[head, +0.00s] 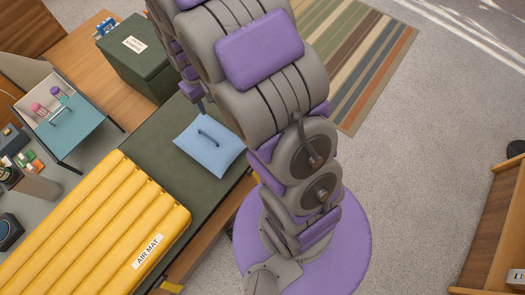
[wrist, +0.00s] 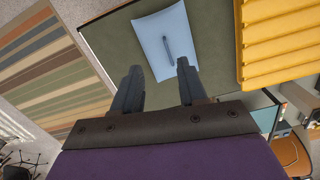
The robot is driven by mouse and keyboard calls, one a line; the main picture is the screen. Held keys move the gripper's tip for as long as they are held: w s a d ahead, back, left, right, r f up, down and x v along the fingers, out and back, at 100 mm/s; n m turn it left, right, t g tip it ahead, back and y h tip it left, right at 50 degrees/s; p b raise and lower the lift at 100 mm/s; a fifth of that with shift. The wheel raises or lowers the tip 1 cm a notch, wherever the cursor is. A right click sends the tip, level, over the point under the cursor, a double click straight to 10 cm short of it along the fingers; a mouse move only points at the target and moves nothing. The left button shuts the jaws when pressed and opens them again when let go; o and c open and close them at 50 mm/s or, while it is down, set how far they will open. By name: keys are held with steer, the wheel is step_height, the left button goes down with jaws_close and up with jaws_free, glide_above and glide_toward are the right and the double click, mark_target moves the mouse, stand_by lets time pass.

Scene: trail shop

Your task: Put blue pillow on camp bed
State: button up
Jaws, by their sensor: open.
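The blue pillow (head: 208,158), light blue with a dark handle on top, lies flat on a dark green surface (head: 160,140) that has a wooden side and looks like the camp bed. The pillow also shows in the wrist view (wrist: 151,42), lying on the green surface (wrist: 213,38). My gripper (wrist: 157,74) is open and empty. Its two fingers are apart, pointing at the pillow's near edge, with no visible contact. In the head view my arm covers part of the area right of the pillow.
A yellow air mat (head: 95,225) lies left of the pillow. A striped rug (head: 365,60) lies on the floor at the right, and a wooden unit (head: 500,215) stands at the right edge.

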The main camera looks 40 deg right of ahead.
steer(key=s+r, duration=0.5)
steer(key=s, duration=0.4)
steer(key=s+r+m, duration=0.1)
steer(key=s+r, duration=0.4)
steer(key=s, duration=0.5)
steer(key=s+r+g, duration=0.1)
steer(key=s+r, duration=0.4)
steer(key=s, duration=0.4)
steer(key=shift+s+m, duration=0.35)
steer(key=shift+m, duration=0.05)
steer(key=shift+r, duration=0.1)
